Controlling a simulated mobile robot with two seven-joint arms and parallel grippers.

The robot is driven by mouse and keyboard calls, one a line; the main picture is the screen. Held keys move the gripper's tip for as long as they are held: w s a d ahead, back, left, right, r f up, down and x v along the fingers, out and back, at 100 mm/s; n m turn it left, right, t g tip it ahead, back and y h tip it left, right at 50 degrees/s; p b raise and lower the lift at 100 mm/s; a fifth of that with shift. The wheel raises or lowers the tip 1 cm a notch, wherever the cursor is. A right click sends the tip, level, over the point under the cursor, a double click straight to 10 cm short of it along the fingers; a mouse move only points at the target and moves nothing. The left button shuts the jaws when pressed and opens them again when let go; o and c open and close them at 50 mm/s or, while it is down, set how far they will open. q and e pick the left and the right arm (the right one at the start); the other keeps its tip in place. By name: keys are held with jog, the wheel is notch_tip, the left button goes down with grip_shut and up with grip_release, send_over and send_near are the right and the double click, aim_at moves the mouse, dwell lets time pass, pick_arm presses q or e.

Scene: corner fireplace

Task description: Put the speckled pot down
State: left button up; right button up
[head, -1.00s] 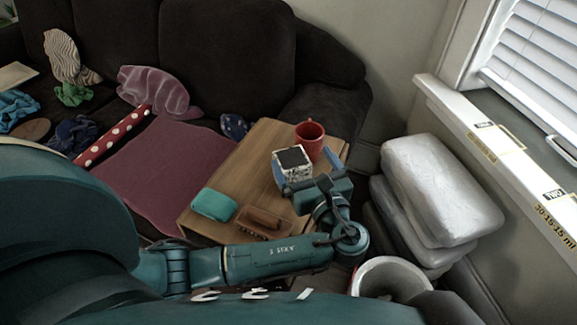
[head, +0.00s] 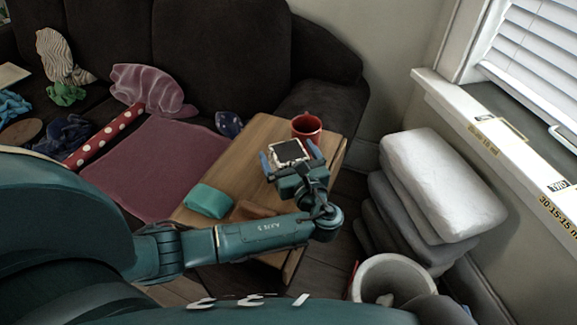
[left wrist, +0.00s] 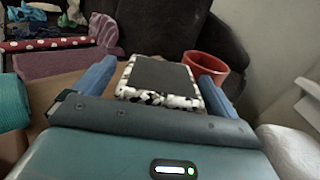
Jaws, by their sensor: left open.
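The speckled pot (head: 289,151) is square, white with black specks, with a flat dark top. It appears upright at the far right part of the wooden table (head: 247,160), in front of the red mug. My left gripper (head: 290,156) is open, with one blue finger on each side of the pot. In the left wrist view the pot (left wrist: 160,82) lies between the spread fingers, with a gap at least on the left. The gripper hides the pot's lower part and base, so its contact with the table cannot be seen. My right gripper is not in view.
A red mug (head: 306,128) stands close behind the pot. A teal folded cloth (head: 207,201) and a brown tray (head: 254,210) lie nearer on the table. Stacked cushions (head: 428,185) and a white bin (head: 388,275) are at the right. The dark sofa is behind.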

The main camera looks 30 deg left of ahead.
pick_arm(q)
jog(key=c, duration=1.4)
